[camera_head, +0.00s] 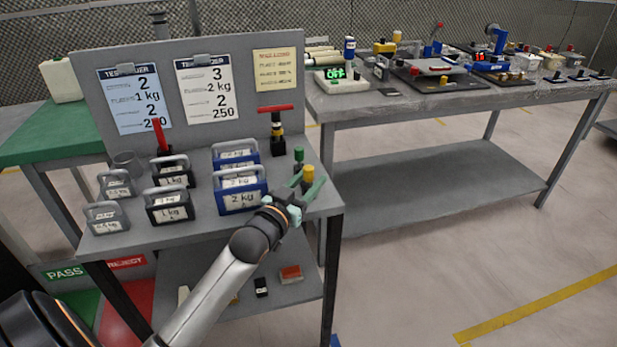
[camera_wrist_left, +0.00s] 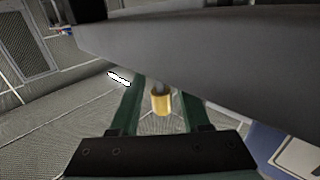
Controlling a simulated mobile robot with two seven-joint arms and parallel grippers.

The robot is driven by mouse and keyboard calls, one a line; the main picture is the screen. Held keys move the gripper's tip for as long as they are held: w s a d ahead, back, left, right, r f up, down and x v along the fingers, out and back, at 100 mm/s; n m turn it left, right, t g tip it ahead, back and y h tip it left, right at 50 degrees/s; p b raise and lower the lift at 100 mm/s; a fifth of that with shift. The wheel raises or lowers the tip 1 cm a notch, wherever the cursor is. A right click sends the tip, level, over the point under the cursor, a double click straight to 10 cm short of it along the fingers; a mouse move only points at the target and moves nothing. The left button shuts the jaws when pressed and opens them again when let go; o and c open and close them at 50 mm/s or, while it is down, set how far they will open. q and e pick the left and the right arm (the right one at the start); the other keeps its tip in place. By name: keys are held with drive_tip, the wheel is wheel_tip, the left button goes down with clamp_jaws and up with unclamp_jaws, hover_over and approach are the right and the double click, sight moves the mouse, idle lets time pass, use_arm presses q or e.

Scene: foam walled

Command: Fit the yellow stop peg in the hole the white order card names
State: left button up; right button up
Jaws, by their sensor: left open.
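The yellow stop peg (camera_head: 308,174) stands at the right edge of the near grey bench, just in front of a green peg (camera_head: 299,155). My left gripper (camera_head: 307,184) is open with its green fingers on either side of the yellow peg. In the left wrist view the peg's yellow head (camera_wrist_left: 161,103) sits between the two fingers, with a visible gap on each side. The white order card (camera_head: 208,92) hangs on the grey back board and reads 3, 2 kg, 2 and 250. I cannot make out numbered holes. My right gripper is not in view.
A blue card (camera_head: 134,98) and a yellow sheet (camera_head: 275,70) hang beside the white card. Several labelled weights, including a blue 2 kg one (camera_head: 241,190), stand left of my gripper. A red T-handle (camera_head: 276,109) stands behind. A second bench (camera_head: 440,107) holds more fixtures.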

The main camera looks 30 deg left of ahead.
use_arm(q)
clamp_jaws()
drive_tip(key=shift+r, duration=0.1)
idle(0.5)
